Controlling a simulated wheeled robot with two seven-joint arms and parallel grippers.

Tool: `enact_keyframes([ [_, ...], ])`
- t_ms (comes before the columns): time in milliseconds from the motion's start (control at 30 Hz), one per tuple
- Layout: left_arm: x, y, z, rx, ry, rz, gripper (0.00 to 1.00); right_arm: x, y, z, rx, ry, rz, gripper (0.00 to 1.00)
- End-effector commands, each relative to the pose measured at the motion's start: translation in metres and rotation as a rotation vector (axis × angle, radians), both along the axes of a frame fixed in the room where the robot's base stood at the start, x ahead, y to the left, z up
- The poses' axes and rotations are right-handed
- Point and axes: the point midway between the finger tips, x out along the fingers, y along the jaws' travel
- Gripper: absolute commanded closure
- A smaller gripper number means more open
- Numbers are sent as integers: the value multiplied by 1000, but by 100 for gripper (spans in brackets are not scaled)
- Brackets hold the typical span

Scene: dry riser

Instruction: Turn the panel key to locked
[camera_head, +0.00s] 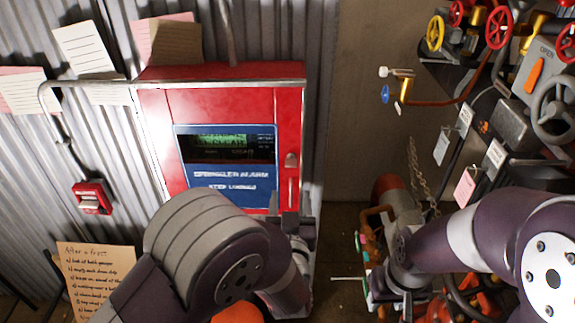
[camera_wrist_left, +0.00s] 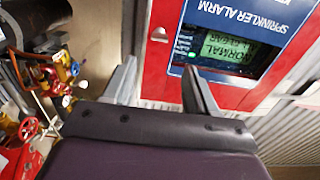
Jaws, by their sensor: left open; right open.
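The red alarm panel (camera_head: 220,105) hangs on the corrugated wall, with a blue plate reading SPRINKLER ALARM and a lit green display. A small metallic key fitting (camera_head: 291,160) sits on the panel's right strip. It also shows in the left wrist view (camera_wrist_left: 158,35), beyond my fingers. My left gripper (camera_head: 289,207) is open and empty, just below the key and in front of the panel's lower right. Its two spread fingers show in the left wrist view (camera_wrist_left: 160,66). My right gripper (camera_head: 373,282) is low, right of the panel; its fingers are hard to make out.
Valves and coloured handwheels (camera_head: 498,27) crowd the right side, with hanging tags and pipes. A small red call box (camera_head: 92,198) is on the wall at left. A paper note (camera_head: 97,280) stands at lower left. My left forearm covers the panel's lower part.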

Motion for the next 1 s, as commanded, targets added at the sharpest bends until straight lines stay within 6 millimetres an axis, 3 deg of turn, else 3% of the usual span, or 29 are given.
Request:
enact_keyframes([
  [200,58,1,5,0,2,3,43,0,0,26,0,0,0,57],
  [400,92,0,3,-1,3,0,43,0,0,36,0,0,0,57],
  [800,102,0,1,-1,2,-1,43,0,0,37,0,0,0,57],
  [967,102,0,1,-1,2,-1,95,0,0,37,0,0,0,57],
  [1000,102,0,1,-1,2,-1,99,0,0,37,0,0,0,57],
])
